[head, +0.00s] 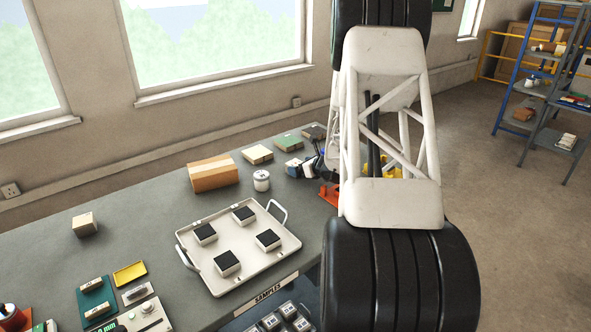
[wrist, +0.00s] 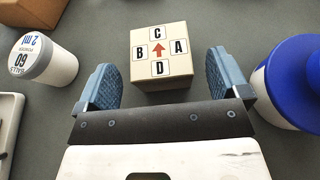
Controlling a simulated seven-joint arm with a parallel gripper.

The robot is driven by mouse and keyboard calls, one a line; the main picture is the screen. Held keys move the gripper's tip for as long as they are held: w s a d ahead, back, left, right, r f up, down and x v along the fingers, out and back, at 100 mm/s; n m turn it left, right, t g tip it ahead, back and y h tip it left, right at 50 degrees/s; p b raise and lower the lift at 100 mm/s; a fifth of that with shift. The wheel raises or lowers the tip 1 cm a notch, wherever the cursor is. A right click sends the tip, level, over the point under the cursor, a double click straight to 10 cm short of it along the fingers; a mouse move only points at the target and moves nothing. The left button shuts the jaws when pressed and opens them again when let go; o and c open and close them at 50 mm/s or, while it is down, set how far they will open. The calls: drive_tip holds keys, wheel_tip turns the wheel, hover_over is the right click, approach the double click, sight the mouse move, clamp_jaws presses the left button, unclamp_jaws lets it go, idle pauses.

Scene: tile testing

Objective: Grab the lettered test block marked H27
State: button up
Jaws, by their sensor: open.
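I cannot read the mark H27 on anything in either view. In the head view several small pale blocks with black tops, one of them the front right block (head: 268,240), stand apart on a white tray (head: 222,288). Several labelled blocks (head: 288,311) sit below the table's front edge, their marks too small to read. My gripper (wrist: 165,78) is open and empty in the wrist view. Its blue-grey fingers point toward a tan cube (wrist: 160,77) lettered A, B, C and D around a red arrow. In the head view my arm largely hides the gripper.
A white jar (wrist: 48,60) stands left of my fingers and a blue-lidded container (wrist: 293,82) close on the right. A cardboard box (head: 213,173) lies behind the tray. A small tan box (head: 84,224) and a green holder (head: 96,301) are at left. Grey tabletop (head: 140,220) between is clear.

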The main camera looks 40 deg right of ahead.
sight(296, 163)
drive_tip(key=shift+x, duration=1.75)
drive_tip(key=c, duration=1.2)
drive_tip(key=shift+r, duration=0.2)
drive_tip(key=shift+c, duration=0.2)
drive_tip(key=shift+r, duration=1.4)
drive_tip(key=shift+s+a+r, duration=0.1)
drive_tip(key=shift+s+r, duration=0.15)
drive_tip(key=s+a, duration=0.2)
drive_tip(key=s, duration=0.2)
drive_tip(key=s+a+r, duration=0.1)
drive_tip(key=s+a, duration=0.2)
drive_tip(key=s, duration=0.1)
drive_tip(key=s+a, duration=0.3)
drive_tip(key=s, duration=0.2)
drive_tip(key=shift+a+r, duration=0.15)
